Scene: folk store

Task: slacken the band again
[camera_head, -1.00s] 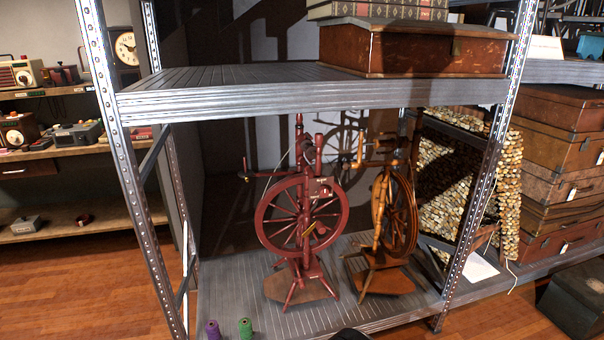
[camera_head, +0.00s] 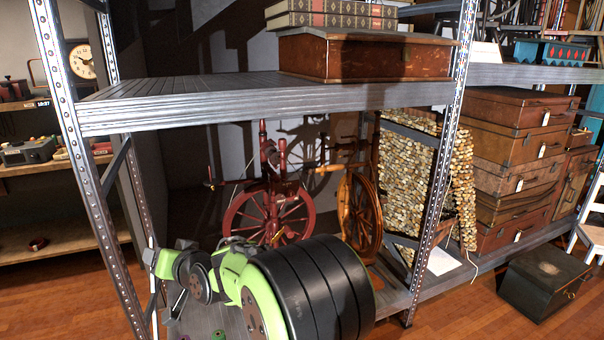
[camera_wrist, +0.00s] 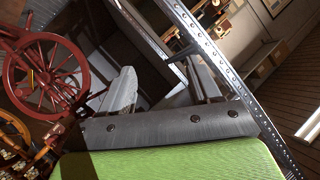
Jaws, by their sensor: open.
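A dark red spinning wheel (camera_head: 264,150) stands on the lower shelf, its base hidden behind my arm. It also shows tilted at the left of the wrist view (camera_wrist: 46,77), with a small yellow piece near its hub. An orange-brown spinning wheel (camera_head: 346,212) stands right beside it, partly hidden by my arm. I cannot make out the band on either wheel. My gripper (camera_head: 166,250) is at the shelf's left front, left of the red wheel and apart from it. In the wrist view its two grey fingers (camera_wrist: 165,88) are spread, with nothing between them.
The metal shelf's left post (camera_head: 82,165) stands close to my gripper, and the upper shelf edge (camera_head: 270,105) runs above. A wooden box (camera_head: 370,58) sits on top. Small spools (camera_head: 217,334) lie at the lower shelf's front. Suitcases (camera_head: 515,150) are stacked at right.

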